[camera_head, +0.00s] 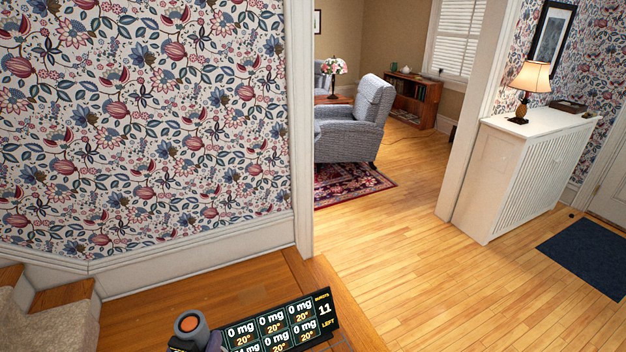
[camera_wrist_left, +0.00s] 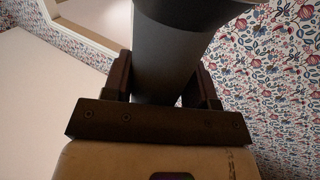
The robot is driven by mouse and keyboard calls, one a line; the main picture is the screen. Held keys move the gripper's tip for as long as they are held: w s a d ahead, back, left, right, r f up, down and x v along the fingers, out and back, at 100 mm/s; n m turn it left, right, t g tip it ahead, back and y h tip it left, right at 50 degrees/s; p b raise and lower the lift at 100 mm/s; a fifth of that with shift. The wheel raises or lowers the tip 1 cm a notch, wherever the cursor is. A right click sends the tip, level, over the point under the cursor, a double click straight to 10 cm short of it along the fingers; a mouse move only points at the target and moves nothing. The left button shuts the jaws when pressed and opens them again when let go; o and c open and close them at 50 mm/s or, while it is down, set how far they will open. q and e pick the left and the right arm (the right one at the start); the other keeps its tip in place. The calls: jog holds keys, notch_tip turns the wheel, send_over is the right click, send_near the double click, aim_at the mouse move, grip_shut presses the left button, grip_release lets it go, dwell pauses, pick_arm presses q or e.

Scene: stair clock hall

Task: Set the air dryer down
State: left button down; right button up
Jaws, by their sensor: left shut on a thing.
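The air dryer (camera_wrist_left: 172,50) is a dark grey cylinder in the left wrist view. My left gripper (camera_wrist_left: 163,82) is shut on it, with one dark finger on each side. In the head view, what looks like the dryer's round grey end with an orange centre (camera_head: 190,323) shows at the bottom edge, above wooden flooring. Most of the dryer and of my left gripper is cut off there. I cannot tell whether the dryer touches anything below. My right gripper is not in view.
A dark panel with lit numbers (camera_head: 283,322) is beside the dryer. Carpeted stairs (camera_head: 70,322) are at lower left, by a floral wall (camera_head: 150,120). A white radiator cover (camera_head: 525,165) with a lamp (camera_head: 530,78) stands right. The wooden floor (camera_head: 400,260) between is clear.

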pick_arm(q)
jog(key=r+m+h+p, duration=0.1)
jog(key=r+p, duration=0.3)
jog(key=p, duration=0.1)
jog(key=r+m+h+p, duration=0.1)
jog(key=r+h+p, duration=0.1)
jog(key=r+p, duration=0.3)
jog(key=s+r+m+h+p, duration=0.1)
jog(key=r+p, duration=0.3)
jog(key=p, duration=0.2)
jog(key=shift+d+r+g, duration=0.3)
jog(key=shift+d, duration=0.05)
notch_tip(320, 180, up, 14)
jog(key=s+a+m+g+h+p, duration=0.1)
jog(key=h+p, duration=0.3)
jog(key=p, duration=1.4)
jog(key=shift+s+r+m+g+p, duration=0.15)
jog(key=shift+s+m+g+p, duration=0.15)
jog(key=shift+s+m, duration=0.45)
jog(key=shift+w, duration=0.1)
